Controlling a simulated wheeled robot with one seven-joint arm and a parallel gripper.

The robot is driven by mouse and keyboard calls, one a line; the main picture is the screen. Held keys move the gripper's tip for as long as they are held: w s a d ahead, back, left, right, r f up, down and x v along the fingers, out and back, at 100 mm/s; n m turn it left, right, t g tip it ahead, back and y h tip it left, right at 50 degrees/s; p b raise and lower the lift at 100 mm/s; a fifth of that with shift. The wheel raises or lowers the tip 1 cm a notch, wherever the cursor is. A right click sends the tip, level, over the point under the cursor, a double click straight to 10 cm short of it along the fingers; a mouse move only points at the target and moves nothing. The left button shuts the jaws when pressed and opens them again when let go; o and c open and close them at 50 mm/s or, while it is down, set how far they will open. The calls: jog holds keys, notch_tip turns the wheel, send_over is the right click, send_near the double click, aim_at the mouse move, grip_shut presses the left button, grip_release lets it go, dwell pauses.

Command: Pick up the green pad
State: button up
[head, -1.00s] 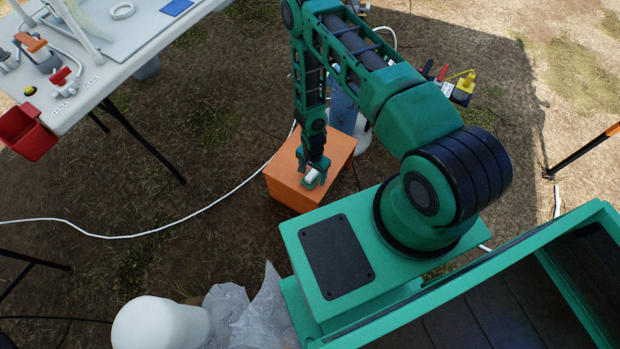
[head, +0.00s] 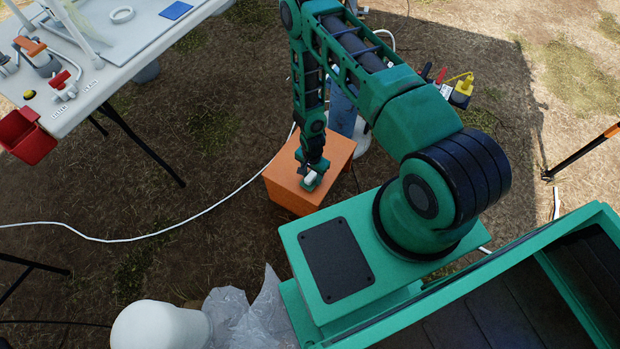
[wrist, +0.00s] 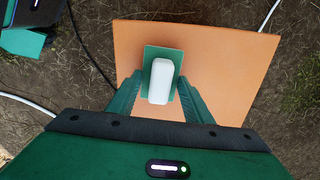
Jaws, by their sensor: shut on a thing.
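The green pad (wrist: 163,50) is a small flat rectangle with a rounded white block (wrist: 161,82) on top. It is over the top of an orange box (wrist: 225,65). In the wrist view my gripper (wrist: 162,77) has one finger on each side of the pad and is shut on it. Whether the pad touches the box top is hard to tell. In the head view my gripper (head: 311,180) points down at the front part of the orange box (head: 330,155), with the white block showing between the fingers and the pad mostly hidden.
A white table (head: 110,75) at the upper left carries fittings and a blue square (head: 176,10); a red bin (head: 26,135) hangs at its edge. A white hose (head: 150,238) crosses the ground. Clear plastic (head: 250,318) lies at the bottom. Open ground separates box and table.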

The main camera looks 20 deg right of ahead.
aim_at(308, 176)
jog(key=r, duration=0.1)
jog(key=a+r, duration=0.1)
jog(key=r, duration=0.2)
jog(key=shift+a, duration=0.3)
jog(key=a+r, duration=0.6)
jog(key=a, duration=0.4)
jog(key=shift+s, duration=0.4)
